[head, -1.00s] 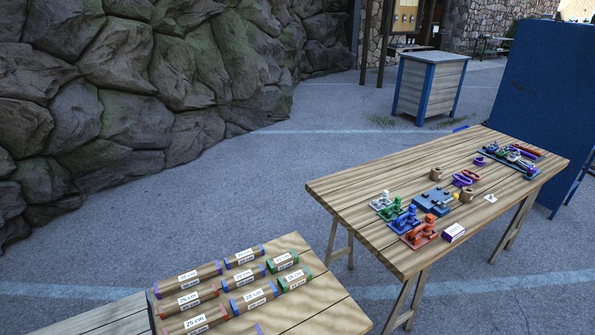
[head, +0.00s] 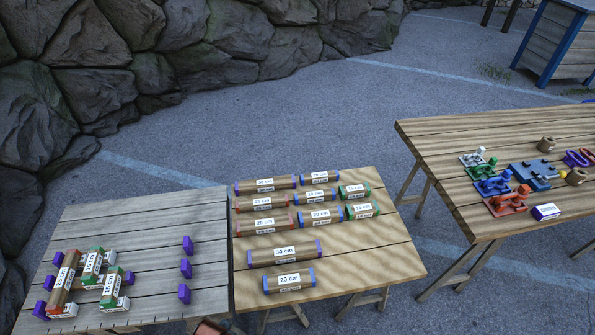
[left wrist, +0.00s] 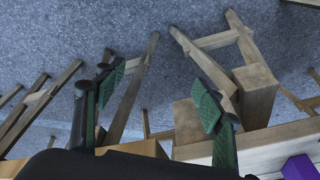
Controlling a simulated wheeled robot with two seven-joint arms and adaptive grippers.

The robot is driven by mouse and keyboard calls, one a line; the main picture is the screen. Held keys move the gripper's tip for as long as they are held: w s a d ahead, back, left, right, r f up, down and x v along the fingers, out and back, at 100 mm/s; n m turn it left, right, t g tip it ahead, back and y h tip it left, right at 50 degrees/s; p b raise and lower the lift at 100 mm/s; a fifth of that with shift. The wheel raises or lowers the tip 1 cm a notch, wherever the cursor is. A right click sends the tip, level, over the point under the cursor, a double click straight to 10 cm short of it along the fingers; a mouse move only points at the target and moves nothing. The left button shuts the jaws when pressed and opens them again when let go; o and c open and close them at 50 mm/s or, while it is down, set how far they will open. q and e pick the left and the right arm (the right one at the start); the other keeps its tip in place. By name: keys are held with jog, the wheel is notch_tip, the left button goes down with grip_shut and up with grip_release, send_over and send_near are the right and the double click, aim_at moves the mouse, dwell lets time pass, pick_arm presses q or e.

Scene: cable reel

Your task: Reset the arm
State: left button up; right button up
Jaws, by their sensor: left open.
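My left gripper (left wrist: 157,92) shows in the left wrist view with its two green-padded fingers spread wide and nothing between them. It points past a wooden table edge, with table legs and grey pavement beyond. A purple block (left wrist: 300,168) is at the lower right of that view, apart from the fingers. In the head view neither gripper can be made out. A small dark and brown shape at the bottom edge there is too cut off to identify.
In the head view, a grey table (head: 150,222) holds labelled tubes (head: 90,267) and purple blocks (head: 186,268). A lighter table (head: 370,240) beside it holds several labelled tubes (head: 284,252). A third table (head: 440,135) at right carries coloured devices (head: 507,200). Rocks (head: 150,40) stand behind.

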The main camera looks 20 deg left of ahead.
pick_arm(q)
jog(key=s+f, duration=0.4)
jog(key=f, duration=1)
jog(key=s+f+m+g, duration=0.1)
jog(key=s+f+g, duration=0.1)
jog(key=s+f, duration=1.5)
jog(key=shift+s+d+f, duration=0.35)
jog(key=shift+s+d, duration=0.1)
jog(key=shift+s, duration=0.8)
